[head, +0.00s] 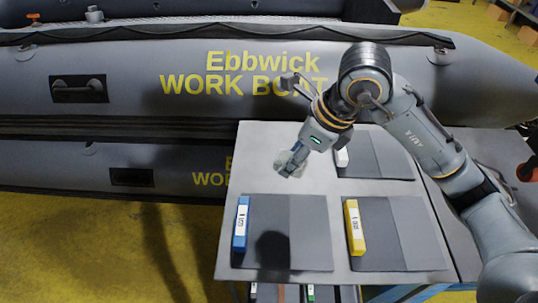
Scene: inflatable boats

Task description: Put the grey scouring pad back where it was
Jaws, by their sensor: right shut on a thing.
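My right gripper (292,158) reaches in from the right and is over the bare back left part of the grey table (258,150). It is shut on a small light grey piece, seemingly the grey scouring pad (283,168). The fingers hide part of the pad, and I cannot tell whether it touches the tabletop. My left gripper is not in view.
Dark grey panels lie on the table. A blue labelled block (241,224) is at front left, a yellow one (355,228) at front right, and a white one (342,156) at back right, partly hidden. A grey inflatable boat (130,65) stands behind.

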